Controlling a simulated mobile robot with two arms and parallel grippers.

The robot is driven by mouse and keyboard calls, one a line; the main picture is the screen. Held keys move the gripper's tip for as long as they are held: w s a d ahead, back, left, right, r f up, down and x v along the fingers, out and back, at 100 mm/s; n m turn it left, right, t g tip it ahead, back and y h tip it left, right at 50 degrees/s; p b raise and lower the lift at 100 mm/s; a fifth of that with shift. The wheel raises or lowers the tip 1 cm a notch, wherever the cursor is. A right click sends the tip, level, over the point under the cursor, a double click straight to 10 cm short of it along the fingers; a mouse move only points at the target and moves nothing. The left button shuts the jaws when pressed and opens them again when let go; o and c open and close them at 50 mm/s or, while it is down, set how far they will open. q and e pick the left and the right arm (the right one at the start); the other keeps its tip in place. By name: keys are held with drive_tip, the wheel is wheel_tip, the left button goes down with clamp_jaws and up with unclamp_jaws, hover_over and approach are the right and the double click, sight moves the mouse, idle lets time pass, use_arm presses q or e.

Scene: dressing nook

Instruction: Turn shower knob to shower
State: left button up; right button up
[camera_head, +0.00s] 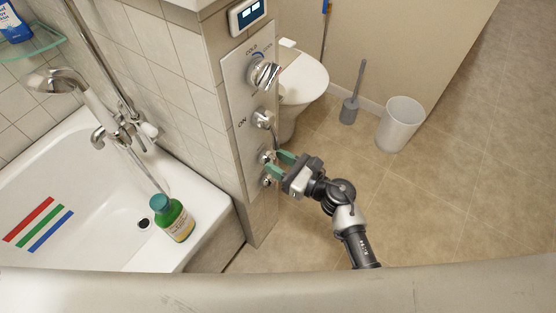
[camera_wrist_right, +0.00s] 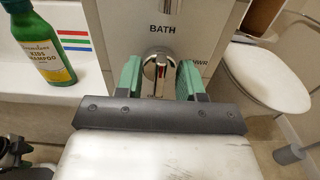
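The shower knob (camera_wrist_right: 160,66) is a chrome knob on a pale panel, under the label BATH, with a partly hidden label ending in HWR to its right. In the head view the knob (camera_head: 266,157) is low on the panel and partly covered by my gripper. My right gripper (camera_head: 281,165) points at the panel, its green fingers spread. In the right wrist view the fingers (camera_wrist_right: 160,82) stand on either side of the knob, with its narrow lever between them and no clear grip on it. My left gripper is out of view.
The panel (camera_head: 236,88) also carries a COLD knob (camera_head: 263,74) and an ON lever (camera_head: 262,118). Left is a bathtub (camera_head: 100,237) with a green shampoo bottle (camera_head: 174,220) on its rim. A toilet (camera_head: 303,80), brush (camera_head: 350,106) and bin (camera_head: 400,124) stand behind. Floor at right is clear.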

drive_tip(key=shift+w+a, duration=0.15)
drive_tip(key=shift+c, duration=0.3)
clamp_jaws()
